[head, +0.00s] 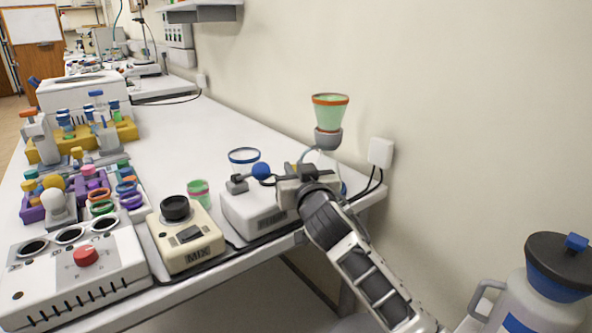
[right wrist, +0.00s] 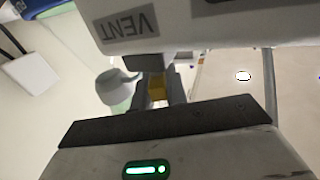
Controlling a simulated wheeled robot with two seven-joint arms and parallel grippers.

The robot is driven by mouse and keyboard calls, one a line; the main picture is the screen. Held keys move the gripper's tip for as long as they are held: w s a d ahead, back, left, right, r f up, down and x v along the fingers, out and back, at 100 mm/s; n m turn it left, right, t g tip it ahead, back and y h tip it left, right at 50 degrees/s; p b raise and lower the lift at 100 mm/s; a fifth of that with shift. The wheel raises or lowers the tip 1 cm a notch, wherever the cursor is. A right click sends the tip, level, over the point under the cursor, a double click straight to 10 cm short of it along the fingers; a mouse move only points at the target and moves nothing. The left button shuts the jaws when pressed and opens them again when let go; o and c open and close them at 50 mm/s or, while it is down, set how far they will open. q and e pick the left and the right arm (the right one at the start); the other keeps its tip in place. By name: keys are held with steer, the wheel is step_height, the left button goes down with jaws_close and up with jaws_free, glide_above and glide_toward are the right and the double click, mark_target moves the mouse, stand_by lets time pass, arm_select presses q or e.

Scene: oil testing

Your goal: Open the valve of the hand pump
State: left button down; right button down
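The hand pump seems to be the white box (head: 250,210) near the right end of the bench, with a blue ball knob (head: 261,171) on top. Its white body also shows close up in the right wrist view, with an upside-down VENT label (right wrist: 130,24). My right gripper (head: 282,184) is at the pump's right side, beside the knob. In the right wrist view a small yellow part (right wrist: 157,92), possibly the valve, lies at the fingers. The view does not show clearly whether they grip it. My left gripper is out of view.
A funnel with green liquid (head: 330,112) stands behind my right gripper, near a wall socket box (head: 381,152). A cream MIX device (head: 187,238) and a white device with a red knob (head: 85,257) stand to the left. A lidded jug (head: 545,290) is at the lower right.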

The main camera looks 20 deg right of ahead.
steer(key=y+p, duration=0.1)
steer(key=n+y+p, duration=0.1)
steer(key=p, duration=0.1)
steer(key=shift+d+r+n, duration=0.1)
steer(key=shift+r+n, duration=0.2)
steer(key=shift+r, duration=0.05)
steer(key=shift+n+y+p, duration=0.4)
steer(key=shift+y+p, duration=0.45)
steer(key=shift+y, duration=0.05)
steer(key=shift+n+g+y+p, duration=0.4)
steer(key=shift+n+y+p, duration=0.4)
steer(key=shift+y+p, duration=0.2)
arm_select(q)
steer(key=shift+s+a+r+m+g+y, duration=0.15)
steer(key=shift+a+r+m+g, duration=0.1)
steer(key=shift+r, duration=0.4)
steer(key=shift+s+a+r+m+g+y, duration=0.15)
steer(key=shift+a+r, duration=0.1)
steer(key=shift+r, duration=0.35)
arm_select(e)
steer(key=shift+f+n+y, duration=0.3)
steer(key=shift+y, duration=0.3)
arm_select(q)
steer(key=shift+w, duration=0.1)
arm_select(e)
steer(key=c, duration=1.4)
jaws_free()
